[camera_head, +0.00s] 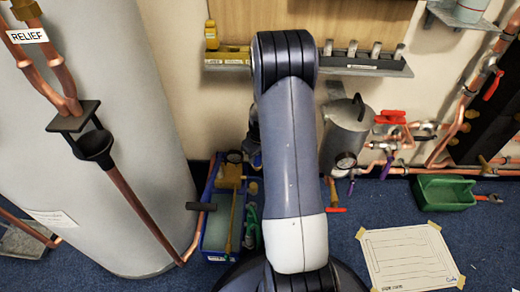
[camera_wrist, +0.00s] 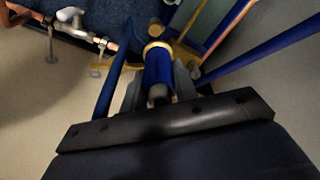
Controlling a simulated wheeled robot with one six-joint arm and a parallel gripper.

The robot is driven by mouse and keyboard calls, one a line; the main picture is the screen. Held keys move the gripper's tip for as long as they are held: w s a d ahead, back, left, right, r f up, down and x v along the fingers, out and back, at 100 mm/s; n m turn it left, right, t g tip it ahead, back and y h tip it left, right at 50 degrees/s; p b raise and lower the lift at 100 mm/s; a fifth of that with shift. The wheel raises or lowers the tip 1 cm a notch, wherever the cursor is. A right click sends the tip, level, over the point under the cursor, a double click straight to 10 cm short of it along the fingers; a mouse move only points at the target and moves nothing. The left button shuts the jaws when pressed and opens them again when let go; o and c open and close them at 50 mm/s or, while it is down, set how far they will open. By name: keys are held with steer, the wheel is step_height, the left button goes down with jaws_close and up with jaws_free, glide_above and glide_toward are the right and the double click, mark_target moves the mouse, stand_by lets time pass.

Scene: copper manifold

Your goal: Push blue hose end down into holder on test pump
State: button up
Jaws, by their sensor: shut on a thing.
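My gripper (camera_wrist: 158,82) is shut on the blue hose end (camera_wrist: 158,66), a blue sleeve with a yellow ring at its far end. Blue hose (camera_wrist: 112,65) curves up on the left of the sleeve. In the head view my arm hides the gripper and the hose end. The test pump (camera_head: 215,232) stands on the floor left of my arm, a blue tank with brass fittings, a gauge and a dark handle. Brass-coloured parts (camera_wrist: 184,52) lie close beyond the ring in the wrist view. I cannot tell whether the end is seated in the holder.
A large grey cylinder (camera_head: 95,190) stands left of the pump, with a copper pipe along its side. A grey canister (camera_head: 346,135) stands right of my arm. A green tray (camera_head: 444,192) and a paper sheet (camera_head: 410,258) lie on the blue carpet to the right.

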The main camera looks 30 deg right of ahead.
steer(key=s+a+f+b, duration=0.1)
steer(key=a+f+b, duration=0.1)
steer(key=f+b, duration=0.4)
steer(key=s+a+f+b, duration=0.1)
steer(key=a+f+b, duration=0.1)
steer(key=f+b, duration=0.4)
steer(key=shift+s+f, duration=0.3)
steer(key=shift+f, duration=2.25)
steer(key=shift+f, duration=0.2)
steer(key=shift+f, duration=1.05)
steer(key=shift+f, duration=0.65)
steer(key=o, duration=1.1)
